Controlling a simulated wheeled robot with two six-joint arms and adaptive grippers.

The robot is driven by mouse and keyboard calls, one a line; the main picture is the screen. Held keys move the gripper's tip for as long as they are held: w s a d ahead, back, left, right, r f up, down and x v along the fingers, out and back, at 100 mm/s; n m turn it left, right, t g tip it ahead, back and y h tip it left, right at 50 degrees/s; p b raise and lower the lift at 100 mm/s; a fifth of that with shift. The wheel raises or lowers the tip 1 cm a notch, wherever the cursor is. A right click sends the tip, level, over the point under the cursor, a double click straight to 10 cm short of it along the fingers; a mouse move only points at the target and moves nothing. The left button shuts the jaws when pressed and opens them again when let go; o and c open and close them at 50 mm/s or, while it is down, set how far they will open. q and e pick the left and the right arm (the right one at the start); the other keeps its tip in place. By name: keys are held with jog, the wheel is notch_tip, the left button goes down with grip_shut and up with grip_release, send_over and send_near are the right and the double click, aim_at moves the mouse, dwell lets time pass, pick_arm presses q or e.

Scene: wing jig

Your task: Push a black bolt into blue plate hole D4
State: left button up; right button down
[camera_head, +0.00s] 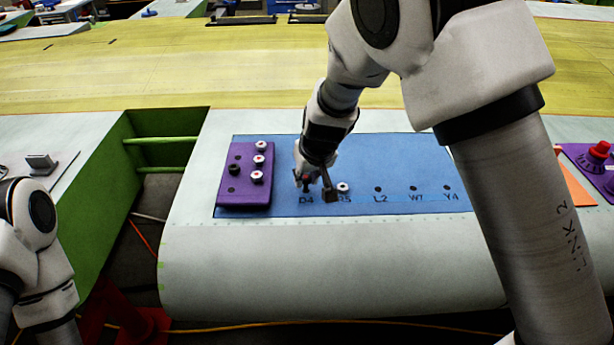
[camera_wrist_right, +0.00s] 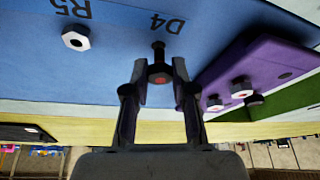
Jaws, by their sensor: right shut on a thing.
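The blue plate (camera_head: 400,160) lies on the wing with a row of labelled holes, D4, R5, L2, W7 and Y4. My right gripper (camera_head: 316,190) is over its front left part, at D4. In the right wrist view, the gripper (camera_wrist_right: 159,78) is shut on a black bolt (camera_wrist_right: 159,72) with a red mark on its head. The bolt's dark end points at the plate beside the D4 label; I cannot tell whether it is in the hole. A white hex-headed bolt (camera_head: 343,187) sits at R5, also in the wrist view (camera_wrist_right: 76,38). My left gripper is out of view.
A purple block (camera_head: 238,155) at the plate's left holds several bolts, white-headed ones and a dark one (camera_head: 233,169). Another purple piece with a red knob (camera_head: 600,149) stands far right. Holes L2, W7 and Y4 look empty. An open green-framed bay (camera_head: 110,185) lies to the left.

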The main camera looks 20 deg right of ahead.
jog(key=shift+f+b, duration=1.2)
jog(key=c, duration=0.9)
grip_release()
jog(key=shift+o, duration=0.2)
jog(key=shift+r, duration=0.1)
jog(key=v, duration=1.1)
jog(key=shift+s+r, duration=0.2)
jog(key=shift+r, duration=0.15)
